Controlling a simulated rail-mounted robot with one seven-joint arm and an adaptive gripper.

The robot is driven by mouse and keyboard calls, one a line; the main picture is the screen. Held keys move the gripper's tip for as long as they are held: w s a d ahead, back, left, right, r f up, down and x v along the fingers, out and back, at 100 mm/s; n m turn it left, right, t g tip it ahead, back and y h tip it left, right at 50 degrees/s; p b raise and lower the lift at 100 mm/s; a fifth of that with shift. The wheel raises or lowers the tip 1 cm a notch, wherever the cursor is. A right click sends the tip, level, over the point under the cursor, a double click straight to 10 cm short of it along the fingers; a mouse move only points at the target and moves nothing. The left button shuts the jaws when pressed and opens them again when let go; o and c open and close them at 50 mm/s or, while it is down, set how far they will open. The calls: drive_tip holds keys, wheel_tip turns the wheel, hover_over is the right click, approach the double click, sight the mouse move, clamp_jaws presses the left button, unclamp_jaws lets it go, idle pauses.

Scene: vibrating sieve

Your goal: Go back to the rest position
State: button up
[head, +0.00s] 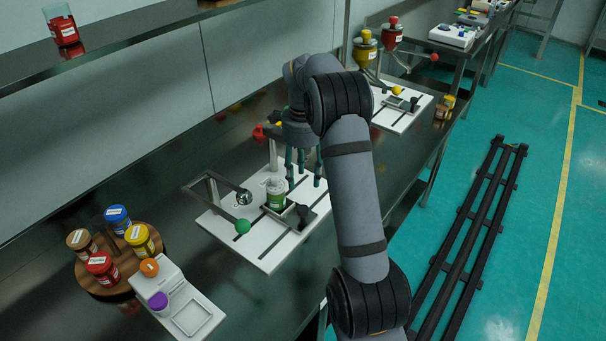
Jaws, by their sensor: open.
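My arm reaches up from the bottom right and bends over the dark metal bench. My gripper (304,168) points down with its fingers apart and nothing visible between them. It hangs over the white sieve base plate (262,262), to the right of and above a jar with a green label (276,194). The jar stands upright on the plate near a dark clamp part. A lever with a green knob (242,227) and a red-knobbed part (259,133) belong to the same station. The arm hides part of the area to its right.
At the left, a round wooden stand (92,288) holds several capped jars, beside a white scale (187,312). A second white plate (414,112) with yellow and red hoppers is farther back. A shelf jar (63,29) stands upper left. Black rails (473,232) cross the clear green floor.

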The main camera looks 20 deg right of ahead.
sight(302, 209)
idle(0.4)
wheel_tip(302, 209, down, 12)
drive_tip(key=shift+r, duration=0.25)
drive_tip(key=shift+a+f, duration=0.15)
drive_tip(key=shift+f, duration=0.15)
drive_tip(key=s+a, duration=0.2)
drive_tip(key=a, duration=0.1)
drive_tip(key=shift+s+a+r, duration=0.1)
drive_tip(key=shift+s+a, duration=0.05)
drive_tip(key=shift+a, duration=0.1)
drive_tip(key=shift+d, duration=0.15)
